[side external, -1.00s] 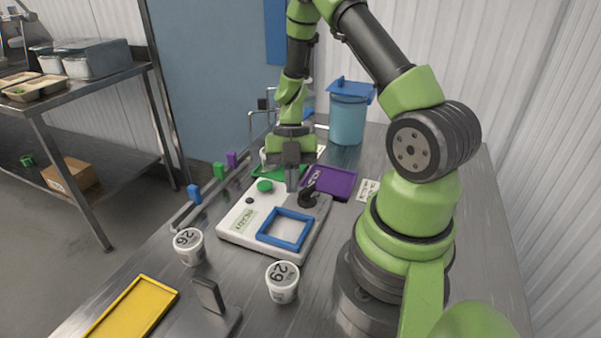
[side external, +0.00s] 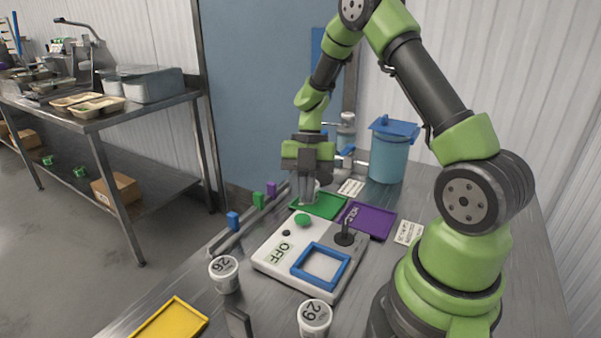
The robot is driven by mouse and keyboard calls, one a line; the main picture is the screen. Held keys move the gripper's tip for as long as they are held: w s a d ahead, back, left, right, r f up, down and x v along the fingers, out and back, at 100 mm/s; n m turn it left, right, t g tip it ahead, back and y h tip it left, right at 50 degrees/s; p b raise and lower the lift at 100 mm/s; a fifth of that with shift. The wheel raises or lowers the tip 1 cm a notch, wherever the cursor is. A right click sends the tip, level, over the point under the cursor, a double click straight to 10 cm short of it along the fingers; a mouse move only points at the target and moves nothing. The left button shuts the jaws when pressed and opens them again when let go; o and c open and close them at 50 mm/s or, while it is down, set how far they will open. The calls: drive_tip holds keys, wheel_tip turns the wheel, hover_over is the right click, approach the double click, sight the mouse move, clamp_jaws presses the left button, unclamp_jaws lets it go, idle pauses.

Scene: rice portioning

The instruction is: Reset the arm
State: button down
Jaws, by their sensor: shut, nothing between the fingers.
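My gripper (side external: 307,198) hangs from my green and black arm, pointing down. It is shut and empty. In the side view its fingertips are at the near edge of the green tray (side external: 325,207), just behind the white device (side external: 272,262); their exact height is hard to tell. The device has a green button (side external: 302,220), a black lever (side external: 345,236), a blue square frame (side external: 298,272) and a label reading OFF (side external: 281,252).
Cups marked 26 (side external: 224,274) and 29 (side external: 314,318) stand in front. A purple tray (side external: 372,222), yellow tray (side external: 172,322) and lidded blue bin (side external: 390,155) are on the table. A rail with coloured clips (side external: 258,200) runs along the left edge. A white cup is partly hidden behind my gripper.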

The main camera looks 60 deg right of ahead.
drive_tip(key=w+a+r+m+t, duration=0.45)
drive_tip(key=w+r+t, duration=0.35)
drive_tip(key=r, duration=0.4)
wheel_tip(320, 180, up, 12)
drive_tip(key=w+r+m+t+h, duration=0.1)
drive_tip(key=m+t+h, duration=0.3)
drive_tip(key=m+t, duration=0.3)
drive_tip(key=s+m+g+h, duration=0.2)
drive_tip(key=s+m+h, duration=0.1)
drive_tip(key=s+m, duration=0.75)
drive_tip(key=s+a+f+m+g+y, duration=0.4)
drive_tip(key=s+a, duration=0.4)
drive_tip(key=s, duration=0.2)
drive_tip(key=shift+s+f+m+y, duration=0.3)
drive_tip(key=shift+f+y, duration=0.2)
drive_tip(key=shift+y, duration=0.1)
